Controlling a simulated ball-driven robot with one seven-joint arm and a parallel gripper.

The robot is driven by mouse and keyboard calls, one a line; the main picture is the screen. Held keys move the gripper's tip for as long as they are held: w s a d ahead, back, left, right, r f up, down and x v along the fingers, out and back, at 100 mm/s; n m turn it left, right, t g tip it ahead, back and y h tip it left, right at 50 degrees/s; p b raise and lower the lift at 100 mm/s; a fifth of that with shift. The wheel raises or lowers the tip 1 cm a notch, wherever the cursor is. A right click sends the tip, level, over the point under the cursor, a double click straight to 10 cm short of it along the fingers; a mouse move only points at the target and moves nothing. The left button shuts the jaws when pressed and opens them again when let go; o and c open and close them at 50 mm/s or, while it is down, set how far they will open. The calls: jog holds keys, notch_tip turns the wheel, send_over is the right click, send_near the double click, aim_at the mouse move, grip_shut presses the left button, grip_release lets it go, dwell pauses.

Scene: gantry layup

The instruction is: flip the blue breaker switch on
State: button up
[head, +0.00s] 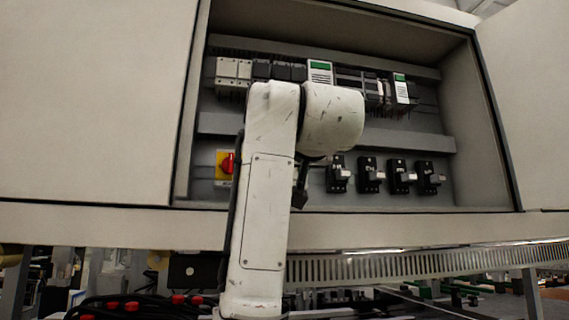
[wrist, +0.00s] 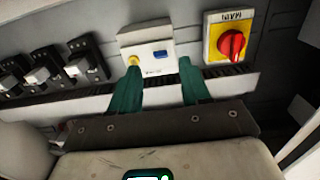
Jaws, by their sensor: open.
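The blue breaker switch (wrist: 161,53) is a small blue lever on the face of a white breaker unit (wrist: 150,68) in the wrist view. A round yellow button (wrist: 133,60) sits to its left on the same unit. My gripper (wrist: 158,65) has two green fingers, open and empty. Their tips are in front of the unit, one on each side of the blue lever in the picture. I cannot tell whether they touch the unit. In the head view my arm hides the blue switch and most of my gripper.
A red rotary main switch on a yellow plate (wrist: 215,49) is close right of the fingers; it also shows in the head view (head: 219,167). Several black breakers (head: 371,175) stand in the same row. The open cabinet's lower edge (head: 420,227) runs below them.

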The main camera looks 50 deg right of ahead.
jog(key=shift+p+x, duration=0.8)
jog(key=shift+x, duration=1.7)
jog(key=shift+c, duration=0.4)
grip_shut()
